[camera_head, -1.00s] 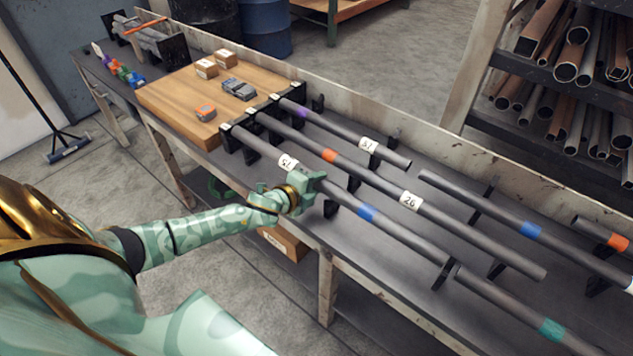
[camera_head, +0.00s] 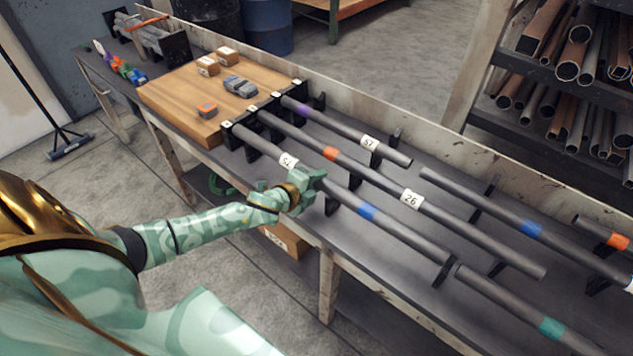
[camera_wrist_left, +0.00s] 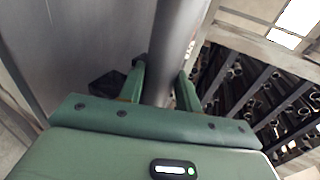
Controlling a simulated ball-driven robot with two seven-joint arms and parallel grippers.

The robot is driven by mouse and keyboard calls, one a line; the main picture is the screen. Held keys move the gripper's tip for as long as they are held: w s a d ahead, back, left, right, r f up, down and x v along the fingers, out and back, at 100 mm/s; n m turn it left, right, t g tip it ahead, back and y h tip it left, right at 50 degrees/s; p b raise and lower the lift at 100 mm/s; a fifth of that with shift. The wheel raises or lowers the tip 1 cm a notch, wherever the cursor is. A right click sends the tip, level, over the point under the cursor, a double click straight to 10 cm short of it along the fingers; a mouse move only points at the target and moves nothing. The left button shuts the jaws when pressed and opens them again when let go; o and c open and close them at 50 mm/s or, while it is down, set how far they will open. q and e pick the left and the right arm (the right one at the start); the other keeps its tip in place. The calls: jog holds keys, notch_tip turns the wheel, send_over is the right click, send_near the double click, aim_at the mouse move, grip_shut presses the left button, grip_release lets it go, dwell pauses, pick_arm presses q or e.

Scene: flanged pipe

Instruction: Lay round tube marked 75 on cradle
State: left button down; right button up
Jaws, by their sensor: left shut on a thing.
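The round tube with a blue band (camera_head: 367,211) and a white label that seems to read 75 (camera_head: 288,160) runs lengthwise along the near side of the bench. My left gripper (camera_head: 312,182) is shut on it between the label and the band. In the left wrist view the tube (camera_wrist_left: 178,40) passes between the fingers of my left gripper (camera_wrist_left: 162,78). The tube's far-left end is at a black cradle (camera_head: 228,136) beside the wooden board. Black supports (camera_head: 332,206) show under its length; I cannot tell whether it touches them. My right gripper is out of view.
Tubes with an orange band (camera_head: 330,153) and a purple band (camera_head: 302,109) lie parallel behind it. A teal-banded tube (camera_head: 551,329) lies in line at lower right. The wooden board (camera_head: 170,95) holds small boxes. A pipe rack (camera_head: 560,100) stands behind the bench.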

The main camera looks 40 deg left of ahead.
pick_arm(q)
jog(key=shift+f, duration=0.35)
jog(key=c, duration=0.9)
grip_release()
jog(key=shift+f, duration=0.1)
jog(key=p+v, duration=0.3)
jog(key=v, duration=1.3)
jog(key=shift+r+p, duration=0.25)
jog(key=shift+p, duration=0.05)
jog(key=shift+s, duration=0.1)
